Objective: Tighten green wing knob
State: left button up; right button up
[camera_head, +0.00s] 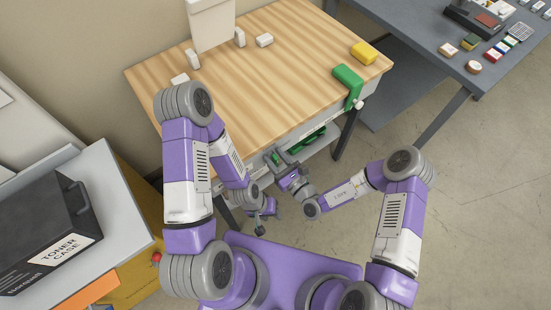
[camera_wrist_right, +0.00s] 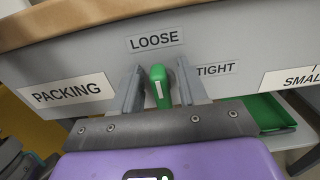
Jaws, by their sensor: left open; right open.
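The green wing knob (camera_wrist_right: 157,84) is on the grey front face of the table, just below the LOOSE label (camera_wrist_right: 156,41). It stands nearly upright, with a white stripe on it. The TIGHT label (camera_wrist_right: 217,69) is to its right. My right gripper (camera_wrist_right: 159,88) is open, with one finger on each side of the knob and gaps visible between them. My left gripper (camera_head: 263,219) is open and empty, low in front of the table.
A green tray (camera_wrist_right: 268,112) sits below the table front, right of the knob. A black toner case (camera_head: 45,230) stands at the left. Floor at the right is clear.

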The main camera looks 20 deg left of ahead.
jog(key=shift+c, duration=0.3)
jog(key=c, duration=0.7)
